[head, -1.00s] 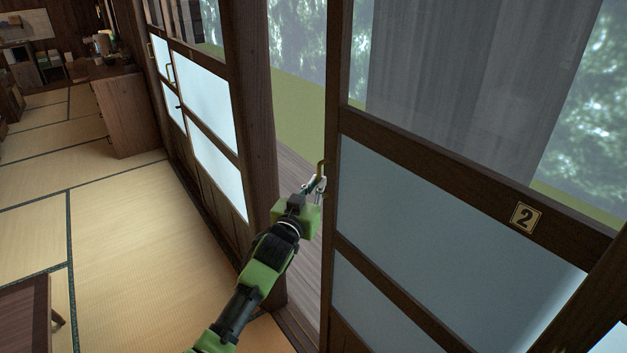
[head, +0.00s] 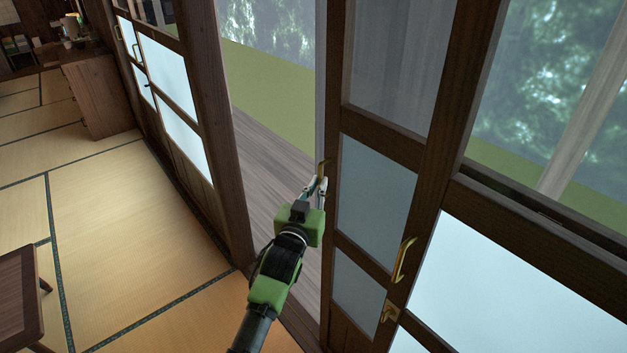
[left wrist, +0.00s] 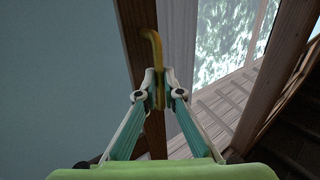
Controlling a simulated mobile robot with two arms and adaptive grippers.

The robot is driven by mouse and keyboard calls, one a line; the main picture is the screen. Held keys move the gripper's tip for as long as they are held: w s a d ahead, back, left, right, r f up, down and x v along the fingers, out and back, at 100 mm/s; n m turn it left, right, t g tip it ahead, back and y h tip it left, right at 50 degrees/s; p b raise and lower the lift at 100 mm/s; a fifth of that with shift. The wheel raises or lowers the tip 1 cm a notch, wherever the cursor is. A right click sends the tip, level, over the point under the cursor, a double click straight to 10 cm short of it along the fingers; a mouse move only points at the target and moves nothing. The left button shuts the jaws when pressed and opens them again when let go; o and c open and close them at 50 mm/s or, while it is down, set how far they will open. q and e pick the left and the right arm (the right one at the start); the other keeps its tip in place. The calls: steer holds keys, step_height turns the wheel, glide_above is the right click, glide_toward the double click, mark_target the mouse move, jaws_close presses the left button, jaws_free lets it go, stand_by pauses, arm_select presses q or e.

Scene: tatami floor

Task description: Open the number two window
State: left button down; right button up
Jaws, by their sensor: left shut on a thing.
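The number two window (head: 378,195) is a dark wood sliding panel with clear glass above and frosted panes below. Its left edge stands apart from the dark post, leaving a wide gap (head: 280,140) onto a wooden veranda and greenery. The number plate does not show now; the right part of the panel is behind the neighbouring panel. My left gripper (head: 315,188) is at the brass handle (head: 323,168) on the panel's left edge. In the left wrist view its fingers (left wrist: 158,97) are shut on the handle (left wrist: 152,45). My right gripper is not in view.
A neighbouring panel (head: 520,270) with its own brass handle (head: 403,260) and latch (head: 389,311) overlaps on the right. Other closed panels (head: 180,140) stand left of the post. A wooden cabinet (head: 100,95) and low table (head: 20,300) stand on otherwise clear tatami.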

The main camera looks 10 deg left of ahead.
arm_select(q)
steer(key=shift+s+d+f, duration=0.1)
steer(key=shift+s+d, duration=0.15)
steer(key=shift+d, duration=0.05)
steer(key=c, duration=2.4)
jaws_free()
steer(key=shift+c, duration=0.2)
steer(key=shift+s, duration=0.1)
steer(key=s, duration=1.2)
steer(key=shift+a, duration=0.4)
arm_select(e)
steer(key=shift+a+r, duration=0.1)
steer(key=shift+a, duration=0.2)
